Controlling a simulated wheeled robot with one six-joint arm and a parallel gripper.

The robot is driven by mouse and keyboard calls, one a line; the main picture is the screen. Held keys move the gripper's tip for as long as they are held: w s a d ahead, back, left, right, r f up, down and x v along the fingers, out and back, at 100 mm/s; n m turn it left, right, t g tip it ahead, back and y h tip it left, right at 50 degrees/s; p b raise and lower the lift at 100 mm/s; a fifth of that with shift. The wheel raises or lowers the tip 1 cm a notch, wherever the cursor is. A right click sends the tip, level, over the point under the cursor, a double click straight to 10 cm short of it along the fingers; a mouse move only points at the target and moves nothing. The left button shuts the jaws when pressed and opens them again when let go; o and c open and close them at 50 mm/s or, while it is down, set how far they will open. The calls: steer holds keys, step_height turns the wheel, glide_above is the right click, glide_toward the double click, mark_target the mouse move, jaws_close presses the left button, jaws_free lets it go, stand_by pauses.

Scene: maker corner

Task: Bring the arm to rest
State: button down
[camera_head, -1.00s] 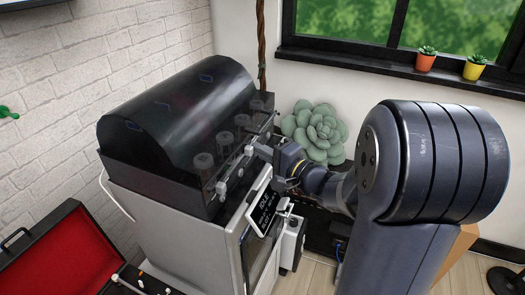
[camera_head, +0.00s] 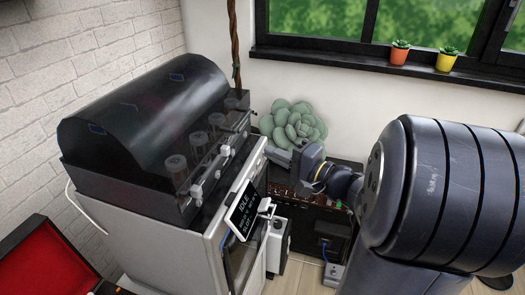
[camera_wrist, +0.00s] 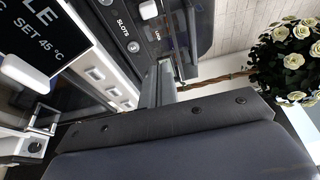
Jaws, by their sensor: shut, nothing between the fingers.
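My arm reaches in from the right of the head view, and my gripper (camera_head: 277,155) points left, a little right of the machine's front edge. It also shows in the wrist view (camera_wrist: 158,84), where its fingers are together with nothing held. A pale machine with a dark domed lid (camera_head: 140,115) stands at the left. Its tilted screen (camera_head: 243,209) reads IDLE; the screen also shows at the upper left of the wrist view (camera_wrist: 50,35). In the head view a gap shows between gripper and machine.
A large green succulent (camera_head: 294,122) stands behind the gripper. A dark box-like unit (camera_head: 327,235) sits below it. An open red-lined case (camera_head: 45,265) lies at the lower left. Two small potted plants (camera_head: 400,52) stand on the window sill. White roses (camera_wrist: 290,60) show in the wrist view.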

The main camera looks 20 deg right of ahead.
steer(key=shift+s+d, duration=0.25)
steer(key=shift+s, duration=0.1)
steer(key=shift+w, duration=0.1)
steer(key=p+x, duration=0.1)
steer(key=x, duration=0.2)
steer(key=w+d+p+x, duration=0.1)
steer(key=p+x, duration=0.1)
steer(key=x, duration=0.2)
steer(key=d+p+x, duration=0.1)
steer(key=p+x, duration=0.1)
steer(key=x, duration=0.1)
steer(key=shift+w+a+r, duration=0.15)
steer(key=shift+w, duration=0.35)
steer(key=shift+s+f, duration=0.1)
steer(key=shift+f, duration=0.15)
steer(key=b+v, duration=0.1)
steer(key=v, duration=0.6)
steer(key=shift+d+b, duration=0.2)
steer(key=shift+b, duration=0.2)
steer(key=shift+s+r, duration=0.1)
steer(key=shift+r, duration=0.05)
